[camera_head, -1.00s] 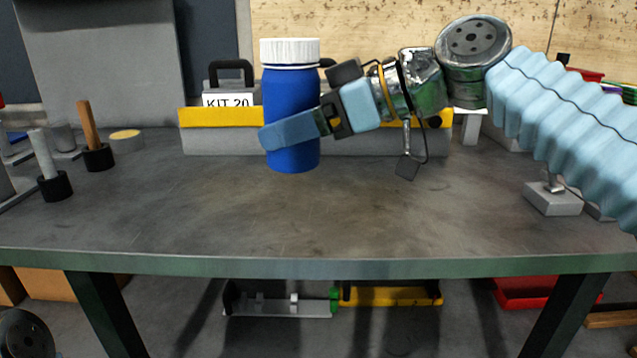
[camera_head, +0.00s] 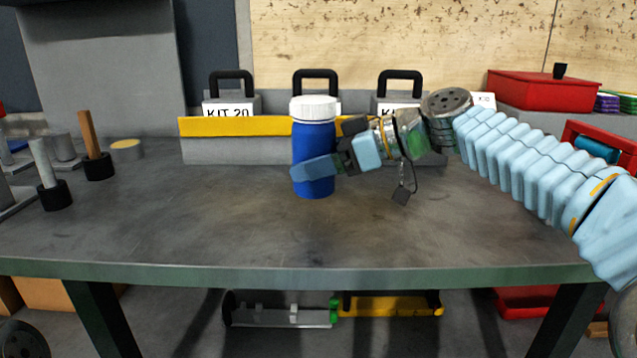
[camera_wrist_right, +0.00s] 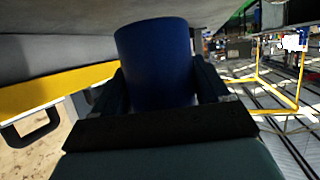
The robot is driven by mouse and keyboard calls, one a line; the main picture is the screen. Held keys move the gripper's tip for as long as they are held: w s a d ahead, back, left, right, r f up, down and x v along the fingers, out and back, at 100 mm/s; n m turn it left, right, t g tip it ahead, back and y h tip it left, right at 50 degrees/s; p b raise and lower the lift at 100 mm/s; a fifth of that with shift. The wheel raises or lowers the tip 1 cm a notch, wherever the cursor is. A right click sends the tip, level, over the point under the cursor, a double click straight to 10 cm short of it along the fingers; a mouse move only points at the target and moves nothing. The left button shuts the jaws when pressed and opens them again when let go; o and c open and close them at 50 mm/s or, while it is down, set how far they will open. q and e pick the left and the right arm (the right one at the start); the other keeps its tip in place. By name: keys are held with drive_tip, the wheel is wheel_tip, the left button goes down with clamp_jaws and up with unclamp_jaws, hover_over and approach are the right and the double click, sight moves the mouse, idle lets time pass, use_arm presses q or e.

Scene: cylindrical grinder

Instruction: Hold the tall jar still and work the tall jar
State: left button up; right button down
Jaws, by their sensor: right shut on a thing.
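The tall jar (camera_head: 313,143) is blue with a white ribbed lid (camera_head: 313,109). It is upright in the middle of the head view, in front of the grey and yellow rack. My right gripper (camera_head: 318,168) comes in from the right and is shut on the jar's lower body. In the right wrist view, the jar's blue body (camera_wrist_right: 156,65) is between the two fingers. Whether the jar's base touches the table is hard to tell. My left gripper is not in view.
The grey table (camera_head: 200,220) is clear in front of the jar. Behind it is a rack (camera_head: 230,126) with black-handled kit boxes. At left stand upright pegs in black bases (camera_head: 98,165). At right are a red box (camera_head: 535,90) and a red bin (camera_head: 600,140).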

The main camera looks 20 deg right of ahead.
drive_tip(key=f, duration=0.2)
drive_tip(key=w+f, duration=0.1)
drive_tip(key=f, duration=0.1)
drive_tip(key=shift+d, duration=0.35)
drive_tip(key=shift+f, duration=0.15)
drive_tip(key=shift+f, duration=0.1)
drive_tip(key=shift+f+b, duration=0.15)
drive_tip(key=shift+b, duration=0.25)
unclamp_jaws()
drive_tip(key=shift+r, duration=0.25)
drive_tip(key=v, duration=1.2)
